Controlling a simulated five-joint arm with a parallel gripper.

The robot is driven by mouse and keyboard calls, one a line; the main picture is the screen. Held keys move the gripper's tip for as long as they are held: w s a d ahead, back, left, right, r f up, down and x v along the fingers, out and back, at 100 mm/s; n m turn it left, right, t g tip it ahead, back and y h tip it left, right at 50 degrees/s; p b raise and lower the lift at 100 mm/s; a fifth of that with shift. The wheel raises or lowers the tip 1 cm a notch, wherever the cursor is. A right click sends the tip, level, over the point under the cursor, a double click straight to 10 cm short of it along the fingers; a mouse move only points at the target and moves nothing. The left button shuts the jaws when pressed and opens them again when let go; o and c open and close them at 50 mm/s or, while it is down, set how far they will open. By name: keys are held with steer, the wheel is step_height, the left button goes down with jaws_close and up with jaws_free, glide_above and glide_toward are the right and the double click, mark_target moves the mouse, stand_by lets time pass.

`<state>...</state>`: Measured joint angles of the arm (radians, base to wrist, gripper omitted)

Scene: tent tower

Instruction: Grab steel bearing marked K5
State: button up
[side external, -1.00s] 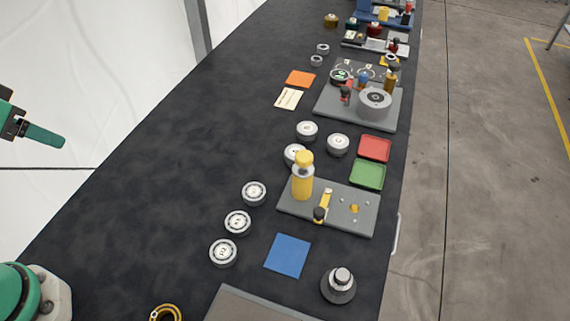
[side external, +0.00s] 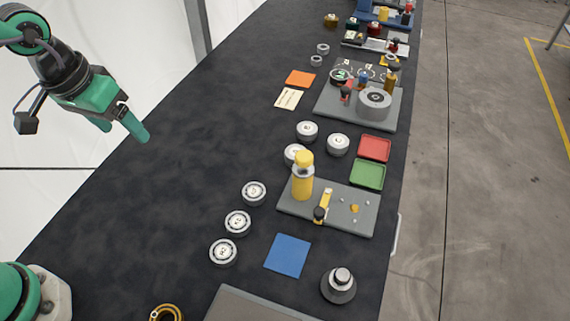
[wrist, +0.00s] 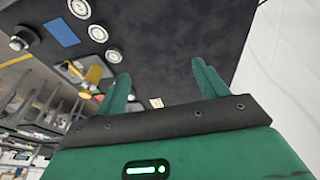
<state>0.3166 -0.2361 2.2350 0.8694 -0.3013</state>
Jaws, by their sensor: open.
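Several steel bearings with marked faces lie on the dark table. Three stand in a row in the side view: an upper one (side external: 254,193), a middle one (side external: 237,222) and a lower one (side external: 223,251). Three more cluster behind the yellow post: one (side external: 307,131), one (side external: 338,145), and one (side external: 294,154) partly hidden by the post. The markings are too small to read, so I cannot tell which is K5. My gripper (side external: 123,131) is open and empty, above the table's left side, well apart from the bearings. The wrist view shows its spread fingers (wrist: 160,71) and a row of bearings (wrist: 98,33) at upper left.
A grey fixture plate (side external: 345,217) with a yellow post (side external: 302,183) stands right of the row. A blue square (side external: 288,255), a green tray (side external: 368,175), a red tray (side external: 375,149) and a knobbed weight (side external: 339,286) lie nearby. The table's left-middle is clear.

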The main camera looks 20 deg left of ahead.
steer(key=w+d+f+g, duration=0.25)
steer(key=d+f, duration=0.35)
steer(key=d, duration=0.3)
steer(key=y, duration=0.1)
glide_above(237, 223)
steer(key=shift+g, duration=0.25)
steer(key=f, duration=0.7)
steer(key=shift+w+a+f, duration=0.1)
steer(key=shift+a+f, duration=0.15)
steer(key=shift+f, duration=0.15)
steer(key=shift+f, duration=0.1)
steer(key=shift+f, duration=1.2)
steer(key=shift+f, duration=0.1)
steer(key=shift+d+f, duration=0.2)
steer(key=shift+f, duration=2.3)
